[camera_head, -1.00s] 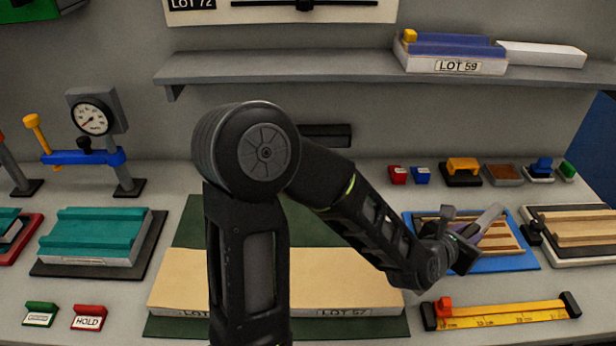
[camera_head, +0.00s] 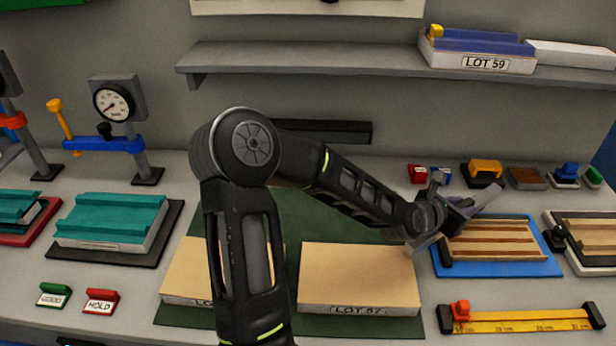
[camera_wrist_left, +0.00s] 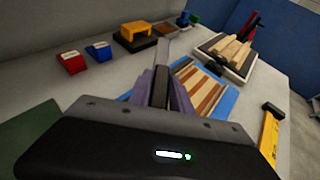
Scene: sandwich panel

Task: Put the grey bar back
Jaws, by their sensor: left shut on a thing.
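My left gripper (camera_head: 468,205) is shut on the grey bar (camera_head: 426,242), which is light grey and slanted. It holds the bar near the back left corner of a blue tray (camera_head: 545,268) with brown and pale strips. In the left wrist view, the bar (camera_wrist_left: 162,68) sticks up between the purple fingers (camera_wrist_left: 145,85), with the tray (camera_wrist_left: 222,108) behind it. The gripper body hides part of the bar. I cannot tell its exact height over the table. My right gripper is not in view.
Pale panels (camera_head: 360,270) lie on a green mat (camera_head: 375,328), partly behind my arm. A yellow ruler (camera_head: 530,321) lies in front of the tray. Small blocks (camera_head: 485,172) line the back. A dark bar-shaped piece (camera_head: 320,131) is at the wall. A shelf (camera_head: 300,62) hangs above.

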